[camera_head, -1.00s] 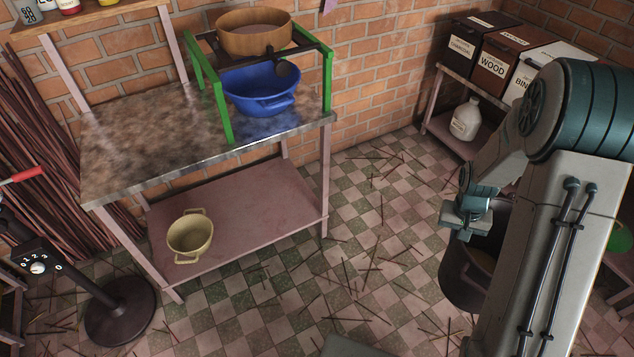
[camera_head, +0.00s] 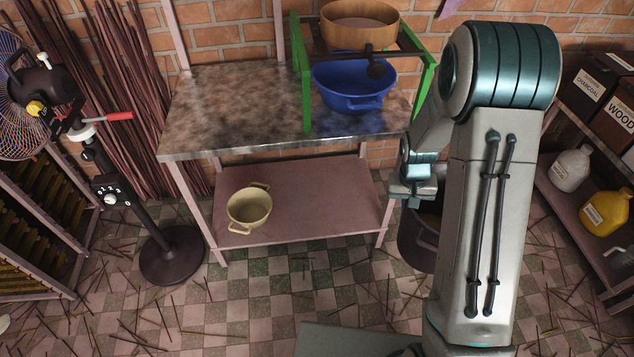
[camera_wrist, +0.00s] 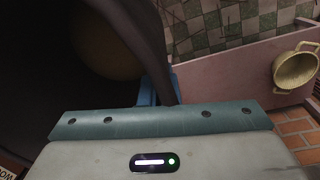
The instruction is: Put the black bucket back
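The black bucket (camera_head: 418,240) hangs below my gripper (camera_head: 411,198) in the head view, partly hidden behind my arm. In the wrist view the bucket (camera_wrist: 45,70) fills the left side, and its rim runs between the blue fingers of my gripper (camera_wrist: 158,92). The gripper looks shut on that rim. A dull brownish-yellow round area shows inside the bucket. The bucket is just right of the metal-topped table (camera_head: 215,115), near its front right leg. Whether its base touches the floor is hard to tell.
A blue basin (camera_head: 350,85) sits under a wooden sieve (camera_head: 360,28) on a green frame (camera_head: 305,90). A beige pot (camera_head: 248,210) stands on the lower shelf (camera_head: 320,215). A black stand (camera_head: 172,255) is left. Jugs (camera_head: 605,212) are right. Sticks litter the floor.

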